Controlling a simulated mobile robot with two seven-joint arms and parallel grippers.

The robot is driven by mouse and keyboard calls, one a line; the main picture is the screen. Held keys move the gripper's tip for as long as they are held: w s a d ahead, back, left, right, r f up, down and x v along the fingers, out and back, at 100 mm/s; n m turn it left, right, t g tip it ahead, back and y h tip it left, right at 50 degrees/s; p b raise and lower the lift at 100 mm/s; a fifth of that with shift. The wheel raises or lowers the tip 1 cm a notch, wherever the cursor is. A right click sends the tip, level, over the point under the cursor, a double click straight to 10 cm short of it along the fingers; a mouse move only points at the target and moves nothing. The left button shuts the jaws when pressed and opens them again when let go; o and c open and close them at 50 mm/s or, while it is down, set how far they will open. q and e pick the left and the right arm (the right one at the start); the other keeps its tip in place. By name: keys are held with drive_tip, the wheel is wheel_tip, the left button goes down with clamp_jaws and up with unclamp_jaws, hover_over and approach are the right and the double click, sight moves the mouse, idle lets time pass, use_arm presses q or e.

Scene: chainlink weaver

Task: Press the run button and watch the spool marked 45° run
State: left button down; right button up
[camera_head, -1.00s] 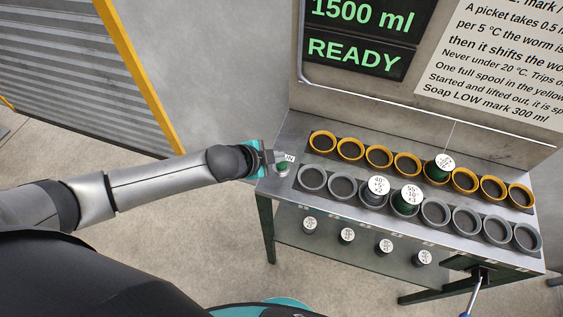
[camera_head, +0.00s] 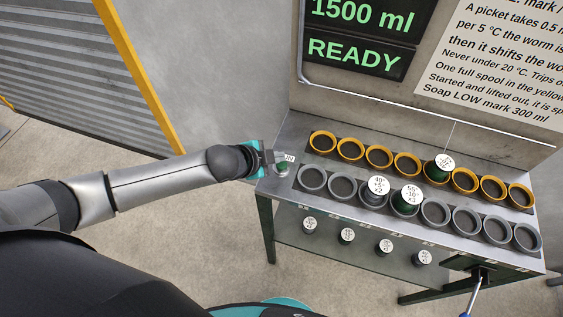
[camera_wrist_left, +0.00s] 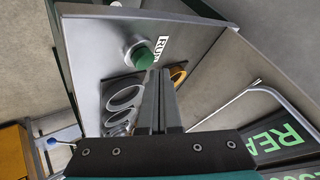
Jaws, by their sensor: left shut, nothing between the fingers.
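The green run button (camera_wrist_left: 140,56) sits in a grey collar on the bench's left end, beside a label reading RUN. In the head view the button (camera_head: 283,168) is partly covered by my left gripper (camera_head: 274,160). In the left wrist view the left gripper (camera_wrist_left: 162,75) is shut and empty, its fingertips close beside the button; whether they touch I cannot tell. A green spool with a white top (camera_head: 445,161) stands in a yellow ring of the back row; its mark is too small to read surely. My right gripper is not in view.
The screen (camera_head: 352,55) reads READY. Two spools (camera_head: 378,186) (camera_head: 407,198) stand in grey front rings; the other rings look empty. Several spools (camera_head: 347,235) are on the lower shelf. A blue-ended lever (camera_head: 476,294) juts out at the front right.

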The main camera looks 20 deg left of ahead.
use_arm(q)
drive_tip(key=shift+f, duration=0.1)
drive_tip(key=shift+f, duration=0.3)
